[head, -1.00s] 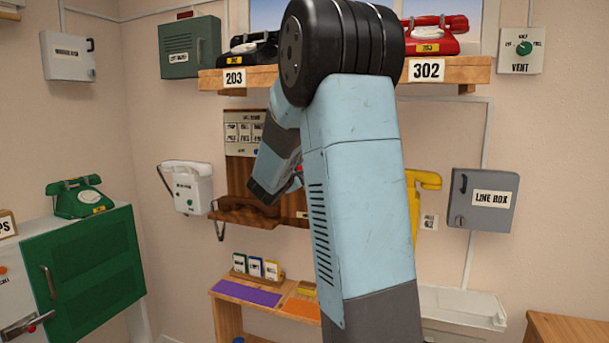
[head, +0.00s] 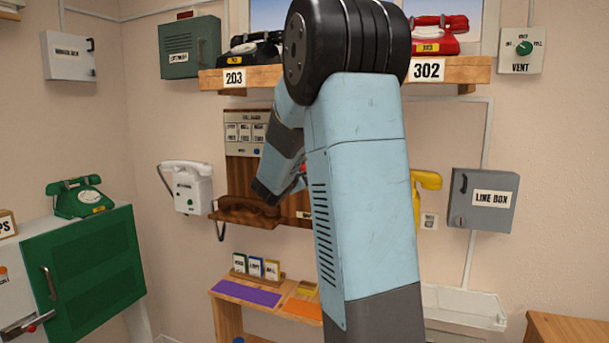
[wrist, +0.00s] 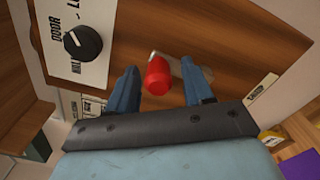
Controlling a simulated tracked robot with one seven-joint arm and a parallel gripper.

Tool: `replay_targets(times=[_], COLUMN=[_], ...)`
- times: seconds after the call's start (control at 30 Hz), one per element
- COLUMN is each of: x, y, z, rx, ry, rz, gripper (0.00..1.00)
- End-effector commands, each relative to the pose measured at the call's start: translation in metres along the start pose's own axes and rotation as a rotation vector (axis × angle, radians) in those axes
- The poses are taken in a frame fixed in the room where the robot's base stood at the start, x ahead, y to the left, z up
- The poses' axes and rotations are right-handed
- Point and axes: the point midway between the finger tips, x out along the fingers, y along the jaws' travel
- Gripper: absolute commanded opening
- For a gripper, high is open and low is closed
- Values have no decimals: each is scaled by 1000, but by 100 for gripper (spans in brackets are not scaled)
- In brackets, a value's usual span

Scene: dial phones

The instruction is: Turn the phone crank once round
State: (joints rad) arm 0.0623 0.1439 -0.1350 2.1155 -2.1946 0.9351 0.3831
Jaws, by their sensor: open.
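The phone crank (wrist: 157,76) shows in the wrist view as a red knob end-on, with a grey metal arm behind it against the brown wooden phone panel (wrist: 225,40). My gripper (wrist: 165,86) is open, with one blue finger on each side of the red knob and a visible gap to both. In the head view my gripper is mostly hidden behind my own arm, in front of the wooden wall phone (head: 238,180). Only a small bit of red shows there beside my wrist.
A black dial (wrist: 82,42) on a white plate sits left of the crank in the wrist view. In the head view a brown handset (head: 247,208) lies below my wrist. A white wall phone (head: 188,187) hangs left and a yellow phone (head: 427,182) right.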

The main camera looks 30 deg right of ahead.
Motion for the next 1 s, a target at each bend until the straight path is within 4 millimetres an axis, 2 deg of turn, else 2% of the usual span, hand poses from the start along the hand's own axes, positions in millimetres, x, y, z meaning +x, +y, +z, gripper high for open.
replay_targets(times=[1.0], x=[-60], y=[0], z=[0], rx=[1], ry=[-1], rz=[1], gripper=[51])
